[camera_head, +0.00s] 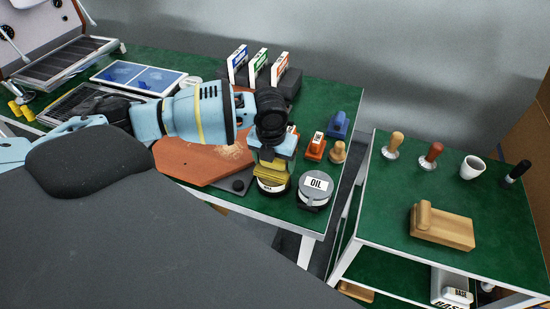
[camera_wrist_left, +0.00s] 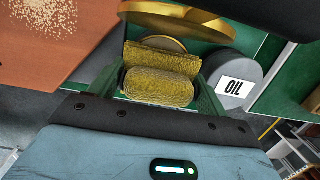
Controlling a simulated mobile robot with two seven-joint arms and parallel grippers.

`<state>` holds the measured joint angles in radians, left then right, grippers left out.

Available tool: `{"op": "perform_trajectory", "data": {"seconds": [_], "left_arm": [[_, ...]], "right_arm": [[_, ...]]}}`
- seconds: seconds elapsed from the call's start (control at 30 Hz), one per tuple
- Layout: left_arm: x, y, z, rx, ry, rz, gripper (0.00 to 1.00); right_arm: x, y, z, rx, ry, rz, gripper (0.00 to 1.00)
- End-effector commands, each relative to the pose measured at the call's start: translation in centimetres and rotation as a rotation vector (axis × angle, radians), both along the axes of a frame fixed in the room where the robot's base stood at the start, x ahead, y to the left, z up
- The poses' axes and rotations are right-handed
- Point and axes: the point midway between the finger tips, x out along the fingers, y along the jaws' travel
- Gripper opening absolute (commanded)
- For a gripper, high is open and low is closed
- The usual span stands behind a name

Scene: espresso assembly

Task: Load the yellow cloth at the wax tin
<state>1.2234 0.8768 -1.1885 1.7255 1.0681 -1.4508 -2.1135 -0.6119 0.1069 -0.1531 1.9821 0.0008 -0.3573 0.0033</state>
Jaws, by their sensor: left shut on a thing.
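My left gripper (camera_head: 271,161) reaches over the right end of the green table and points down. It is shut on the yellow cloth (camera_head: 270,174), a rolled, textured piece that shows between the two fingers in the left wrist view (camera_wrist_left: 160,88). The wax tin (camera_head: 272,187) stands directly below the cloth, dark with a pale label band. My right gripper is not in view.
The grey OIL tin (camera_head: 314,190) stands right beside the wax tin. An orange-brown board (camera_head: 200,165) with crumbs lies to the left. A wooden tamper (camera_head: 337,152) and blue and orange blocks stand behind. A second green table (camera_head: 390,210) is to the right, across a gap.

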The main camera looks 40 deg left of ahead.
Motion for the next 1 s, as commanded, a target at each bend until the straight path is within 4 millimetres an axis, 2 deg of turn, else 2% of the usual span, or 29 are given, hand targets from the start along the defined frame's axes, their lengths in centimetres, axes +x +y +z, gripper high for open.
{"op": "perform_trajectory", "data": {"seconds": [1.0], "left_arm": [[0.01,-0.03,-0.42,-0.001,0.0,0.0,0.58]], "right_arm": [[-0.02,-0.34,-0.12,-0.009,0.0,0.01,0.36]]}}
